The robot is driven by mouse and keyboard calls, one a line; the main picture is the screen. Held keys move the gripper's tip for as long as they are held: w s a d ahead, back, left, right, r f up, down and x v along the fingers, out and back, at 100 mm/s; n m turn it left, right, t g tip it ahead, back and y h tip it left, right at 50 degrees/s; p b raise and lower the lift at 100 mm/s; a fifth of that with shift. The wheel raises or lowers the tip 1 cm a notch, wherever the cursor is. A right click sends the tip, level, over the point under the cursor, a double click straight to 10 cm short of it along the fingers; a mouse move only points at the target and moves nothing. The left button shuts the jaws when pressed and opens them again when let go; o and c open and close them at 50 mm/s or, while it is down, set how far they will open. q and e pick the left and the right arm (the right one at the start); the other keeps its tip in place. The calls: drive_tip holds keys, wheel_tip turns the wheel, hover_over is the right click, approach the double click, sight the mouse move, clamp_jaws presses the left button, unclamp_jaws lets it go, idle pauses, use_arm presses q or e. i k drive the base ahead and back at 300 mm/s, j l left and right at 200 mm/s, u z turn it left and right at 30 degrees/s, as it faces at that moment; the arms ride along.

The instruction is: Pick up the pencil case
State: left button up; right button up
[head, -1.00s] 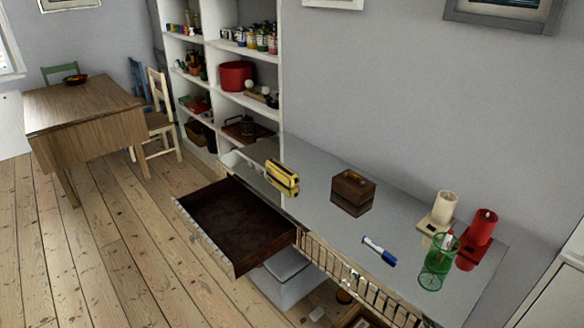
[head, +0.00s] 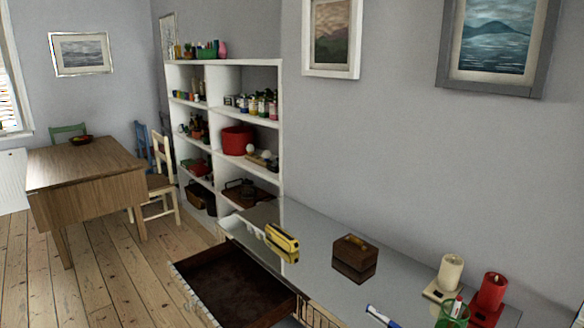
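No object is plainly marked as a pencil case. A green see-through cup (head: 451,317) with a marker standing in it is at the lower right of the grey countertop (head: 320,237), cut off by the bottom edge. A yellow oblong object (head: 282,238) lies near the counter's left end; I cannot tell what it is. A brown box (head: 355,253) with a handle on its lid sits at the counter's middle. Neither of my grippers is in view.
An open dark drawer (head: 232,286) juts out below the counter and looks empty. A blue-and-white marker (head: 382,317), a white candle (head: 451,270) and a red candle (head: 492,290) are on the counter. Shelves (head: 278,130) stand behind.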

sight(282, 238)
drive_tip(key=i+j+z, duration=0.1)
drive_tip(key=i+j, duration=0.15)
drive_tip(key=i+j+z, duration=0.15)
drive_tip(key=j, duration=0.3)
drive_tip(key=i+j+z, duration=0.1)
drive_tip(key=i+j, duration=0.2)
drive_tip(key=i+j+z, duration=0.15)
drive_tip(key=j, duration=0.4)
drive_tip(key=i+j+z, duration=0.1)
drive_tip(key=i+j, duration=0.15)
drive_tip(key=j, duration=0.2)
drive_tip(key=i+j+z, duration=0.1)
drive_tip(key=j, duration=0.35)
drive_tip(key=i+j+z, duration=0.15)
drive_tip(key=j, duration=0.3)
drive_tip(key=i+j+z, duration=0.1)
drive_tip(key=j, duration=0.4)
drive_tip(key=i, duration=0.1)
